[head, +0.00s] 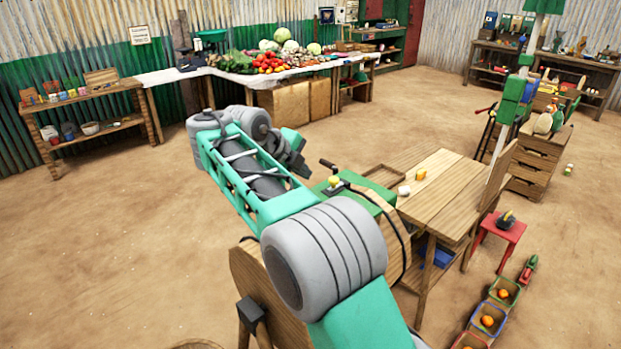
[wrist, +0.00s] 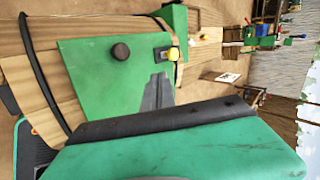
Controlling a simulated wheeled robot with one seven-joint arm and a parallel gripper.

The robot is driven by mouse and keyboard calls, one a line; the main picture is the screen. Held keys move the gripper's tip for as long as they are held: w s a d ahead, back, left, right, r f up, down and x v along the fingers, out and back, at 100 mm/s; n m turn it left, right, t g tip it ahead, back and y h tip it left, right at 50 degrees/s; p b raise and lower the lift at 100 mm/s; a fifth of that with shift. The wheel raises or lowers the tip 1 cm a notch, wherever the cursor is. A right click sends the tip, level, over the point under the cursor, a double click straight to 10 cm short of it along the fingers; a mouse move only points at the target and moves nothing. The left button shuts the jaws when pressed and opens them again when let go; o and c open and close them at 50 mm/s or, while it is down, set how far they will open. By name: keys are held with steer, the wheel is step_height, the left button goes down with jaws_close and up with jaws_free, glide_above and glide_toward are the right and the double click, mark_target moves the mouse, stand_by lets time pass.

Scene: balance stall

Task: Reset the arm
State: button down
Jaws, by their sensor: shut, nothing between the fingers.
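My arm is bent in the head view. Its teal lattice link reaches away to the upper left and the grey wrist joints fold back to the right. My gripper (head: 292,157) hangs at the end, dark grey, shut and empty, pointing down to the right. It is left of and a little above a green panel (head: 372,198) with a yellow knob (head: 333,181), apart from it as far as I can tell.
A wooden table (head: 445,185) with small items stands right of the arm. A red stool (head: 499,232) and crates of orange fruit (head: 489,319) are at the lower right. A produce stand (head: 275,68) is at the back. The sandy floor at left is clear.

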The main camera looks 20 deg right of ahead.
steer(key=s+a+f+n+y, duration=0.1)
steer(key=s+f+n, duration=0.3)
steer(key=s+n, duration=0.5)
steer(key=s+a+f+n+g+y, duration=0.1)
steer(key=s+f+n, duration=0.4)
steer(key=s+n, duration=0.5)
steer(key=s+a+f+n+y, duration=0.2)
steer(key=s+f+n+y, duration=0.3)
steer(key=s+n, duration=0.5)
steer(key=shift+s+a+g, duration=0.2)
steer(key=shift+s+g, duration=0.1)
steer(key=shift+s, duration=0.35)
